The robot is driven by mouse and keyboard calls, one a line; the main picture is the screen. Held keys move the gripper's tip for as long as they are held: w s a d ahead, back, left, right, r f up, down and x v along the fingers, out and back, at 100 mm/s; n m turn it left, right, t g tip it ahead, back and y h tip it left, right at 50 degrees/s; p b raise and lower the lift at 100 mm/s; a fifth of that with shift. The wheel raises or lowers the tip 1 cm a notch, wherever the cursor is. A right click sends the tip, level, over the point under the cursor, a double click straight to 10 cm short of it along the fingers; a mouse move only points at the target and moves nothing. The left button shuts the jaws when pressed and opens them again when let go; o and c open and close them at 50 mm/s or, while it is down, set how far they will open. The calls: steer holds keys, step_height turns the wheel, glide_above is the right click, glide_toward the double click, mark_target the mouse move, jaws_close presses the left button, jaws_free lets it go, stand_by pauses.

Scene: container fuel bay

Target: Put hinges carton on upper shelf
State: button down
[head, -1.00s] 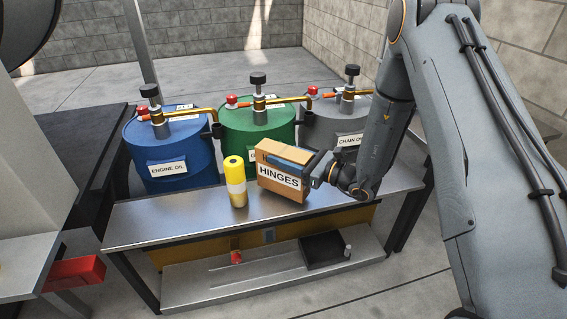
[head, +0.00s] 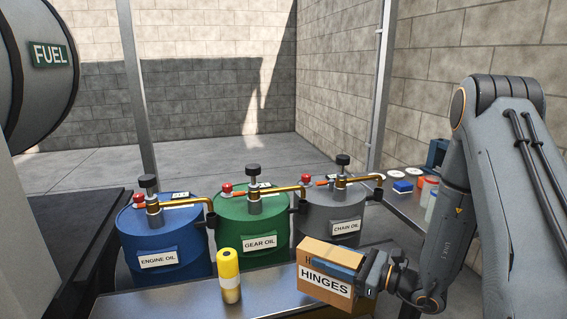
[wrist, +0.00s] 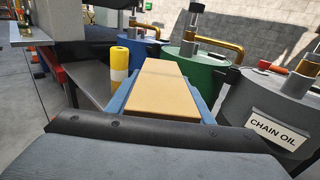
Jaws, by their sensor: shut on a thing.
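The hinges carton (head: 324,292) is a brown box with a white "HINGES" label. My gripper (head: 335,264) is shut on it from the right, with a blue finger across its near face. In the wrist view the carton (wrist: 158,92) lies between the two blue fingers (wrist: 160,103). In the head view it appears in front of the grey chain oil drum, over the right part of the metal bench; I cannot tell its exact height above the bench.
A yellow and white cylinder (head: 229,275) stands on the metal bench (head: 180,302), left of the carton. Blue (head: 163,243), green (head: 251,228) and grey (head: 328,222) drums with pumps stand behind. A side table at right holds a blue block (head: 402,187) and other items.

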mark_target(357, 271)
steer(key=s+d+t+p, duration=0.1)
steer(key=s+d, duration=0.1)
steer(key=s+d+m+t+h+p, duration=0.1)
steer(key=s+d+p, duration=0.1)
steer(key=s+d+r+m+t+p, duration=0.1)
steer(key=s+d, duration=0.1)
steer(key=s, duration=0.1)
steer(key=shift+d+p, duration=0.3)
steer(key=shift+d, duration=0.05)
steer(key=r+m+t+h+p, duration=0.1)
steer(key=h+p, duration=0.1)
steer(key=p, duration=0.2)
steer(key=shift+w+r+m, duration=0.15)
steer(key=shift+r+m, duration=0.25)
steer(key=h+p, duration=0.1)
steer(key=r+m+t+h+p, duration=0.1)
steer(key=p, duration=0.1)
steer(key=m+t+h+p, duration=0.1)
steer(key=p, duration=0.1)
steer(key=shift+s+d+r, duration=0.25)
steer(key=shift+s+r, duration=0.05)
steer(key=shift+s, duration=0.05)
steer(key=shift+d, duration=0.1)
